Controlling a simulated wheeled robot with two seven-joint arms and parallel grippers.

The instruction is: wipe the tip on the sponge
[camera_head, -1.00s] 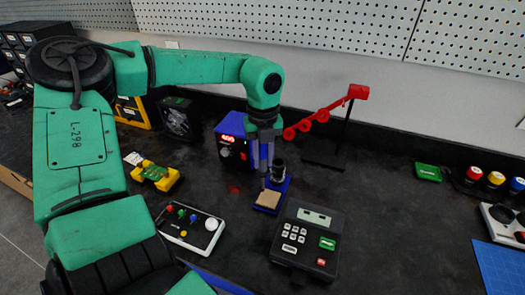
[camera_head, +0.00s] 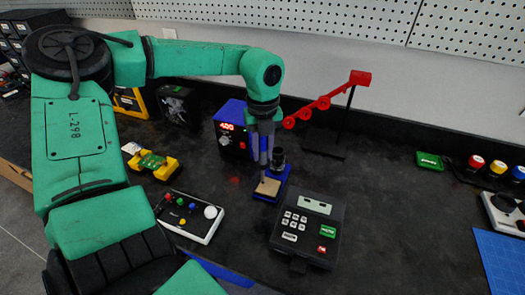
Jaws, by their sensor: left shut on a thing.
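A tan sponge (camera_head: 268,187) lies in the front of a small blue stand (camera_head: 286,178), with a dark round iron holder (camera_head: 278,159) behind it. My left gripper (camera_head: 263,160) points straight down just above the back of the sponge. It is shut on a thin tool that looks like a soldering iron, mostly hidden between the fingers. The tool's dark tip (camera_head: 262,176) shows at the sponge's back edge; I cannot tell whether it touches. My right gripper is not in view.
A blue soldering station (camera_head: 230,128) with a red display stands behind left. A red jointed arm on a stand (camera_head: 324,102) is behind right. A keypad box (camera_head: 307,228), a button panel (camera_head: 190,216) and a yellow circuit-board holder (camera_head: 153,163) lie around. The bench at right centre is clear.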

